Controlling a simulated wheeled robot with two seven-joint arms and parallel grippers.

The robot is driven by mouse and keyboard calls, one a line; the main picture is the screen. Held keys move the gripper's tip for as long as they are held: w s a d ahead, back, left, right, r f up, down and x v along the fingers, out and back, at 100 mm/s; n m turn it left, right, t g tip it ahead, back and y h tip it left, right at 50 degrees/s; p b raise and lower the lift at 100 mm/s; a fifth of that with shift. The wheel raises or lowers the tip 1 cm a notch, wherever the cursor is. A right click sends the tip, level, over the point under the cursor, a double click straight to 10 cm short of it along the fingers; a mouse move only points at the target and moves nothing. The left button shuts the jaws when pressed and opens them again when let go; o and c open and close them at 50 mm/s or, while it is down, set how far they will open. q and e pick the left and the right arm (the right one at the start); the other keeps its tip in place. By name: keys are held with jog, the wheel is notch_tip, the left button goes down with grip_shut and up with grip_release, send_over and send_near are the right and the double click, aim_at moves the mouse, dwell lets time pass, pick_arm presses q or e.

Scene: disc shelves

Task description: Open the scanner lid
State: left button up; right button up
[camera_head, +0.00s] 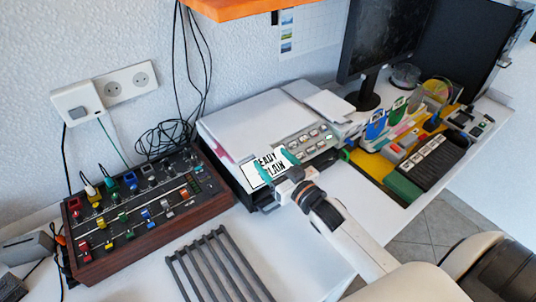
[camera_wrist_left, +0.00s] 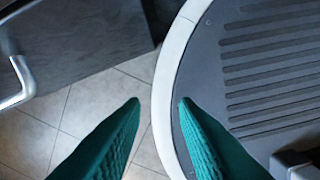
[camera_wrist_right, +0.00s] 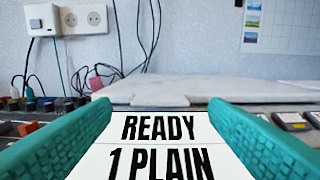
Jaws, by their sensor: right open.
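The scanner has a white lid (camera_head: 250,115) that lies flat and closed on its body. In the right wrist view the lid's front edge (camera_wrist_right: 170,92) runs across, with a small tab in its middle. Below it the display (camera_wrist_right: 160,145) reads "READY 1 PLAIN". My right gripper (camera_head: 277,163) is at the scanner's front, over the display. Its teal fingers (camera_wrist_right: 158,105) are apart with nothing between them, just in front of the lid edge. My left gripper (camera_wrist_left: 159,101) is out of the head view. Its fingers are apart and empty above the floor and a round grey base.
A control box (camera_head: 135,215) with coloured knobs stands left of the scanner. A dark slatted rack (camera_head: 220,265) lies in front. Stationery and trays (camera_head: 425,165) crowd the right side, below a monitor (camera_head: 385,40). An orange shelf (camera_head: 240,8) hangs above. Cables run behind the scanner.

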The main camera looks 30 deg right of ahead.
aim_at(267, 154)
pick_arm(q)
jog(key=shift+w+r, duration=0.1)
jog(key=shift+w, duration=0.25)
pick_arm(e)
jog(key=shift+w+a, duration=0.2)
jog(key=shift+w, duration=1.3)
